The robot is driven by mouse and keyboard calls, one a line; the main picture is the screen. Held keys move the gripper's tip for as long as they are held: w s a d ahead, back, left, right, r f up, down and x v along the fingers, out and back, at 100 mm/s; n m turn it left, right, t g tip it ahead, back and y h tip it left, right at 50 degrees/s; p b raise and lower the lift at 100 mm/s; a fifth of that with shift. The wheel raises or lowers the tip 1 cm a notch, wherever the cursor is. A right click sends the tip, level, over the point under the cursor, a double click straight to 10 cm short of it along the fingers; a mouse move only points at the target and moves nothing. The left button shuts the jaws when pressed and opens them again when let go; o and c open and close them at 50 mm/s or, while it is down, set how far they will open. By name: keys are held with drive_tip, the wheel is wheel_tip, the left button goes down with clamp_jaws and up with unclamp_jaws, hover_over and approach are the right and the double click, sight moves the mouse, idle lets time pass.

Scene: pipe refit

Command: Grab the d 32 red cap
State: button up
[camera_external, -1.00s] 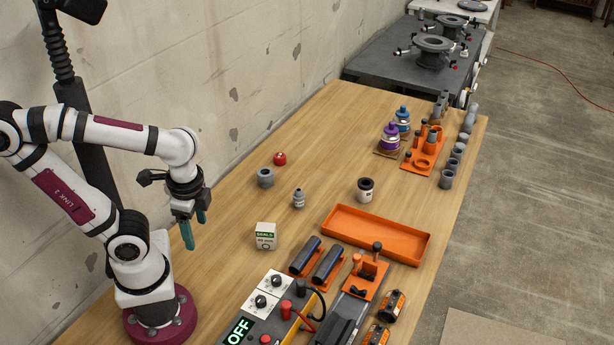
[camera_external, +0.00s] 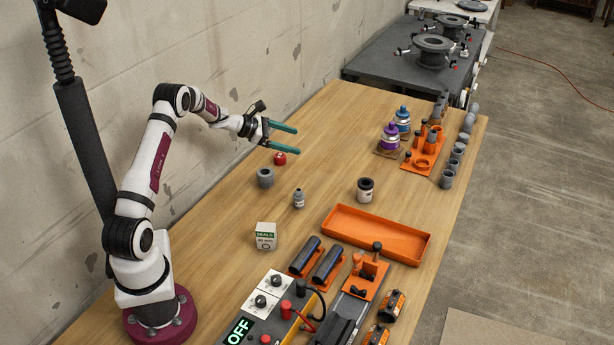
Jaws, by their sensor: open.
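The red cap (camera_external: 280,159) lies on the wooden table (camera_external: 330,130), toward the wall side, just behind a grey ring-shaped fitting (camera_external: 265,178). My gripper (camera_external: 298,140) is open and empty. Its two teal fingers point to the right, with a clear gap between them. In the picture the lower finger is just above the red cap. The gripper seems raised off the table and apart from the cap; the exact height cannot be told. The cap is fully visible.
A small grey bottle (camera_external: 299,198), a dark-topped pot (camera_external: 365,189) and a seals box (camera_external: 266,235) stand nearby. An orange tray (camera_external: 376,233) lies to the right. Purple (camera_external: 390,138) and blue (camera_external: 402,118) containers stand farther back. The table's middle is mostly clear.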

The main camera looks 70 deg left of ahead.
sight(278, 156)
drive_tip(key=s+a+f+n+y, duration=0.4)
drive_tip(key=s+a+f+n, duration=0.15)
drive_tip(key=a, duration=0.45)
drive_tip(key=shift+n+t, duration=0.25)
drive_tip(key=shift+t, duration=0.05)
wheel_tip(278, 156, down, 6)
drive_tip(key=shift+w+f, duration=0.1)
drive_tip(key=shift+f, duration=0.15)
drive_tip(key=x, duration=0.5)
drive_tip(key=shift+r, duration=0.15)
drive_tip(key=c, duration=1.4)
